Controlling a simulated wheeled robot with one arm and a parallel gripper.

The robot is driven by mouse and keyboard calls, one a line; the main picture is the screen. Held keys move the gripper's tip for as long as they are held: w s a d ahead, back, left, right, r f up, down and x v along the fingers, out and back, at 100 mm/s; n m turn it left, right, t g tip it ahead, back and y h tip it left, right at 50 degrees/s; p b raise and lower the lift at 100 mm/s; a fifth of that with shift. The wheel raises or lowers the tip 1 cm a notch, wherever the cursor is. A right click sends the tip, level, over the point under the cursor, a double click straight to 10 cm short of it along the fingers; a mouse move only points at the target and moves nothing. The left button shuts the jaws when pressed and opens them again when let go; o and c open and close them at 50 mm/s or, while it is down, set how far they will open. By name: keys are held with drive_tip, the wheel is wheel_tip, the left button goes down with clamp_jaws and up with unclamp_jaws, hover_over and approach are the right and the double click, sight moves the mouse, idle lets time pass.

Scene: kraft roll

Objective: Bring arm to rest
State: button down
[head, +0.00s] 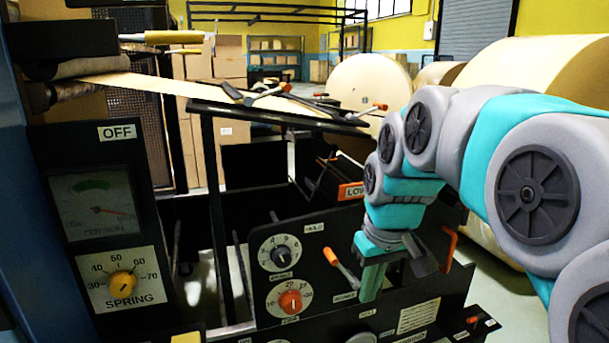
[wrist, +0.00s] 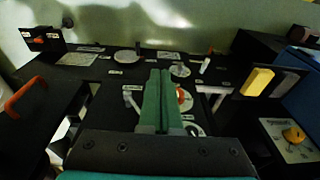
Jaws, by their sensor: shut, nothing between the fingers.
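My gripper (head: 370,296) hangs fingers down in front of the black control panel (head: 318,248), at the right in the head view. Its two green fingers are pressed together with nothing between them, as the wrist view (wrist: 160,73) also shows. My arm reaches in from the right edge of the head view, bent downward at its end. A lever with an orange tip (head: 331,257) stands just left of the fingers in the head view. I cannot tell whether the fingers touch the panel.
The panel carries a dark dial (head: 281,254) and a red dial (head: 290,301). An orange handle (head: 449,247) lies right of my gripper. A gauge (head: 97,204) and a yellow spring knob (head: 122,284) are at left. Large paper rolls (head: 366,88) stand behind.

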drive_tip(key=s+d+f+m+g, duration=0.1)
drive_tip(key=s+f, duration=0.5)
drive_tip(key=s, duration=0.6)
drive_tip(key=s+d+f+m+g, duration=0.2)
drive_tip(key=s+f, duration=0.5)
drive_tip(key=s, duration=0.5)
drive_tip(key=shift+s+d+f+m+h, duration=0.2)
drive_tip(key=shift+f+m+h, duration=0.1)
drive_tip(key=shift+h, duration=0.1)
drive_tip(key=shift+w+a, duration=0.1)
drive_tip(key=shift+a, duration=0.05)
